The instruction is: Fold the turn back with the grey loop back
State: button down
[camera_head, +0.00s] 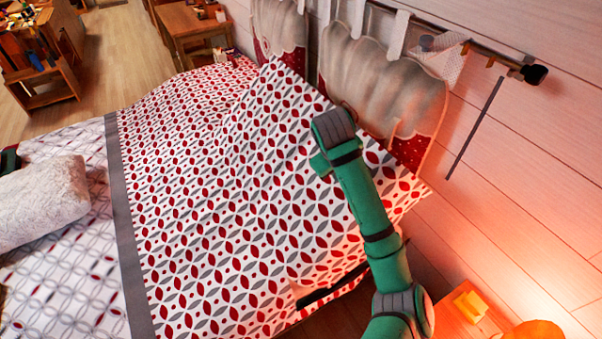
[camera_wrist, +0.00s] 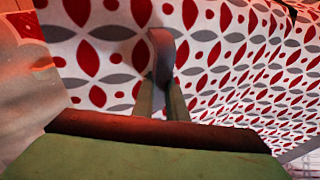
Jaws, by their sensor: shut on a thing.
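The turn back (camera_head: 230,190) is white cloth with red and grey leaf shapes. It covers much of the bed, and its right part rises in a slanted sheet towards the headboard cushions. In the wrist view the same patterned cloth (camera_wrist: 230,60) fills the background. The grey loop (camera_wrist: 162,48) stands up at the fingertips of my gripper (camera_wrist: 161,95), which is shut on it. In the head view my green arm reaches over the cloth's right side, and my gripper and the loop are hidden there.
Headboard cushions (camera_head: 375,80) hang from a rod (camera_head: 480,52) along the wood wall. A grey band (camera_head: 127,220) borders the patterned cloth on the left, beside a fluffy pillow (camera_head: 45,203). A bedside table (camera_head: 455,310) stands at lower right. Wooden furniture (camera_head: 45,60) stands at upper left.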

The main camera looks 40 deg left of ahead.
jog(key=c, duration=2.5)
grip_release()
jog(key=shift+s+a+f, duration=0.1)
jog(key=shift+s+f, duration=0.1)
jog(key=shift+s, duration=0.2)
jog(key=shift+c, duration=0.2)
jog(key=shift+o, duration=0.2)
jog(key=s+a+r+t, duration=0.1)
jog(key=s+a+r, duration=0.1)
jog(key=s+r, duration=0.2)
jog(key=s, duration=0.3)
jog(key=shift+a+r, duration=0.15)
jog(key=shift+r, duration=0.2)
jog(key=s+r, duration=0.1)
jog(key=s, duration=0.1)
jog(key=s+a, duration=0.1)
jog(key=s, duration=0.2)
jog(key=s+a+r, duration=0.1)
jog(key=s, duration=0.2)
jog(key=shift+s+a+r, duration=0.1)
jog(key=shift+a+r, duration=0.15)
jog(key=shift+r, duration=0.1)
grip_shut()
jog(key=s+a+r, duration=0.1)
jog(key=s+a, duration=0.2)
jog(key=s, duration=0.5)
jog(key=shift+s, duration=0.3)
